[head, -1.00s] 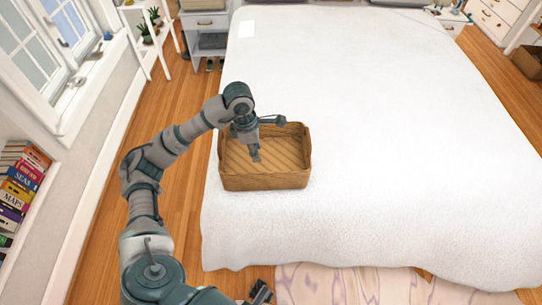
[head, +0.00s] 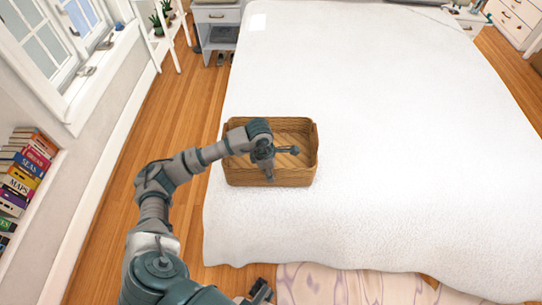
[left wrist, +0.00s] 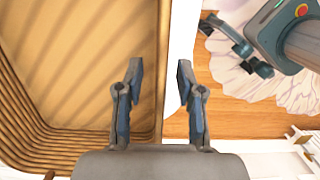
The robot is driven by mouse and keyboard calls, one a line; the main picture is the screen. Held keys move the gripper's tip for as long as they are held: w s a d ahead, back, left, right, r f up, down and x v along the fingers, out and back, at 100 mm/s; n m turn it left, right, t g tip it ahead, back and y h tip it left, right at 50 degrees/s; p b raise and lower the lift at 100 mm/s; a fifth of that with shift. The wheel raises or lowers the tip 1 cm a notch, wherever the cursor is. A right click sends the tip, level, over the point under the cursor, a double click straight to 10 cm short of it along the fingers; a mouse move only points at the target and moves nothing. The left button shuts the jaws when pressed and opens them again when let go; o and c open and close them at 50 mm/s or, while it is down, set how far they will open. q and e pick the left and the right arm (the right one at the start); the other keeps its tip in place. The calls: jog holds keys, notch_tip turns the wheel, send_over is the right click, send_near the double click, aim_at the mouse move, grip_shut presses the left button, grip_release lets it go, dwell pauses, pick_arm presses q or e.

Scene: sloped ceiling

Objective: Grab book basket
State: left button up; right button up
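The book basket (head: 270,176) is a brown woven, open-topped box. It stands upright on the near left part of the white bed and looks empty. My left gripper (head: 268,174) is at its near wall, with its fingers pointing down. In the left wrist view, my left gripper (left wrist: 158,75) is open, with one finger over the inside of the basket (left wrist: 75,60) and the other outside, the rim running between them. Contact with the wall cannot be told. My right gripper (head: 262,291) is low at the bottom edge, away from the basket, with its fingers apart and empty.
The white bed (head: 400,140) gives wide free room right of the basket. A bookshelf with several books (head: 25,170) and a window (head: 45,40) are at the left. A nightstand (head: 217,18) stands at the back. A patterned rug (head: 345,285) lies before the bed.

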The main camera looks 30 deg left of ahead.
pick_arm(q)
jog(key=shift+a, duration=0.1)
jog(key=c, duration=0.7)
jog(key=shift+a, duration=0.1)
grip_shut()
jog(key=shift+r, duration=0.2)
